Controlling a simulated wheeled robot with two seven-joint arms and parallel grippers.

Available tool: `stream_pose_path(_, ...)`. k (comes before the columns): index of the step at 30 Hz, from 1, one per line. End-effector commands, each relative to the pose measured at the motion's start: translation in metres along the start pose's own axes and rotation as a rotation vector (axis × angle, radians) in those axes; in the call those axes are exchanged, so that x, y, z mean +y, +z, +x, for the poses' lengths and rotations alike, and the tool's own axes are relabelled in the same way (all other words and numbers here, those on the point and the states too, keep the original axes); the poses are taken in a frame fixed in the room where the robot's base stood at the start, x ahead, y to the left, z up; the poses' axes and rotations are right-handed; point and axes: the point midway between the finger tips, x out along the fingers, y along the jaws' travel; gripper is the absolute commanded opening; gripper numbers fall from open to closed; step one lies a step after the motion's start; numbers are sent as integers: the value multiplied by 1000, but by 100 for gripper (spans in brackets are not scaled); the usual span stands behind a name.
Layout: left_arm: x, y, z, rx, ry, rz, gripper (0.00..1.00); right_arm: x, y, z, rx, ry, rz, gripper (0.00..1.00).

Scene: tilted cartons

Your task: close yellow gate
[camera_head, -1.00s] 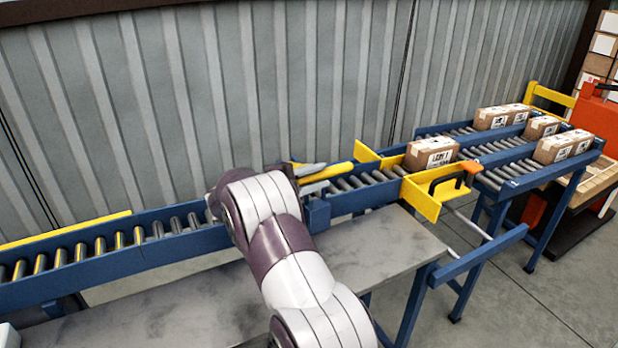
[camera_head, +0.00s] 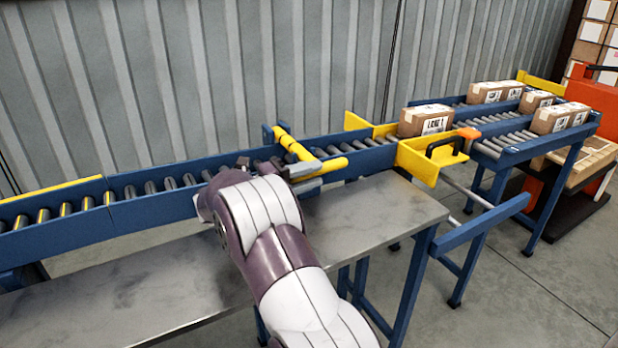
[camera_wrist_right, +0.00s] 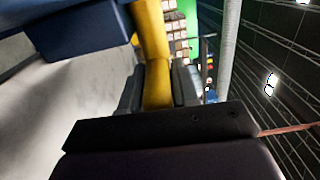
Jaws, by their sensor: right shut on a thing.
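The yellow gate (camera_head: 293,144) is a yellow bar slanting across the roller conveyor from a blue post at its far side. A yellow bar end (camera_head: 331,166) sticks out to the right beside my right gripper (camera_head: 304,172). My right gripper is at the near end of the gate, partly hidden behind my right arm. In the right wrist view, its fingers (camera_wrist_right: 158,88) are shut on a yellow bar (camera_wrist_right: 152,40), one on each side. Whether the gate is fully across is hard to tell. My left gripper is not in view.
A carton (camera_head: 425,120) stands on the rollers beside a yellow plate (camera_head: 418,163) with a black handle. Several more cartons (camera_head: 497,92) stand on the lanes further right. A bare grey table (camera_head: 390,208) lies in front of the conveyor. A corrugated wall is behind.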

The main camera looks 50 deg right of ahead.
Motion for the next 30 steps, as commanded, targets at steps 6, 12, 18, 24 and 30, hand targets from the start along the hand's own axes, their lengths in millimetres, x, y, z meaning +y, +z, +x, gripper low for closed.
stream_pose_path(6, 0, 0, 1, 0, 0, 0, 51, 5, -1, -1, 0, 4, -10, 0)
stream_pose_path(12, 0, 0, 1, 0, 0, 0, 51, 6, -1, -1, 0, 5, -12, 51)
stream_pose_path(18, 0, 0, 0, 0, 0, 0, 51, 4, 0, 0, 0, 3, -9, 51)
stream_pose_path(24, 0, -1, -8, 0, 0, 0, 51, 2, 0, -27, -4, 3, -11, 51)
stream_pose_path(30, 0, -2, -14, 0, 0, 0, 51, 3, 0, -66, -2, 3, -10, 51)
